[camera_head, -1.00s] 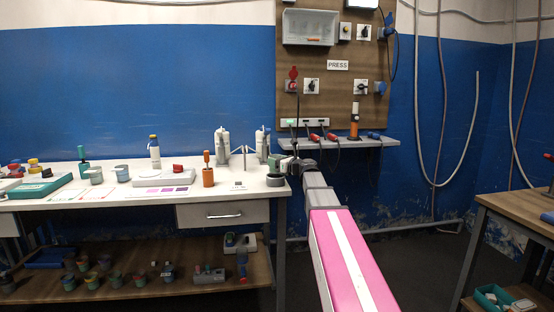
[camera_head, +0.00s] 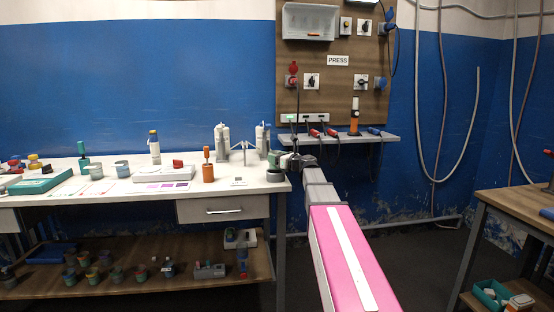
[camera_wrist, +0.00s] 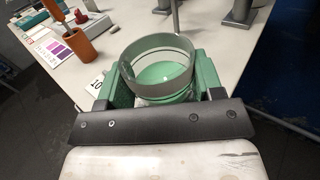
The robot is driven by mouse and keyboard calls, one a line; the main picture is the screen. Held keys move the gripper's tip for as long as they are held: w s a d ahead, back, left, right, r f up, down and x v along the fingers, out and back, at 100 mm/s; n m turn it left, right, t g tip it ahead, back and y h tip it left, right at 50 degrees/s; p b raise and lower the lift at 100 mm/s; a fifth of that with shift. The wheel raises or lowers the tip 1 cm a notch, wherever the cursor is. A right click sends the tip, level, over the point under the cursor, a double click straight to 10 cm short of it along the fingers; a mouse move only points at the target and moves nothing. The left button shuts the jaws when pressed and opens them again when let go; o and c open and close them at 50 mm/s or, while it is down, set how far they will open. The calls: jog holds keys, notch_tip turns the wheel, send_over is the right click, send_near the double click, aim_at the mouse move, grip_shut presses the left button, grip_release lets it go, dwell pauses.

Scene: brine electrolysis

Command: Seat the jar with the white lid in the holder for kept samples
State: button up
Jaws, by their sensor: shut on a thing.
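My gripper (camera_head: 288,160) is at the right end of the white bench in the head view. In the wrist view its green fingers (camera_wrist: 160,88) are shut on a clear, round-walled jar (camera_wrist: 158,62) with a pale green inside. The jar stands between the fingers with its round top towards the camera. I cannot make out a white lid on it. The jar's lower part is hidden by my gripper. A dark grey round piece (camera_head: 276,175) sits at the bench's right front corner, just below my gripper. I cannot tell which thing is the holder for kept samples.
On the white bench (camera_head: 120,192) stand an orange cup (camera_head: 207,172), a white device (camera_head: 165,174) and two white bottles at the back. A narrow wall shelf (camera_head: 345,139) with an orange-and-black tool is behind my arm. A wooden table (camera_head: 520,210) stands at the right.

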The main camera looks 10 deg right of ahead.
jog(key=shift+f, duration=1.05)
dwell(1.4)
jog(key=shift+r, duration=0.25)
dwell(1.0)
jog(key=shift+f, duration=0.15)
dwell(0.4)
jog(key=o, duration=1.2)
jog(key=shift+r, duration=0.25)
jog(key=c, duration=1.2)
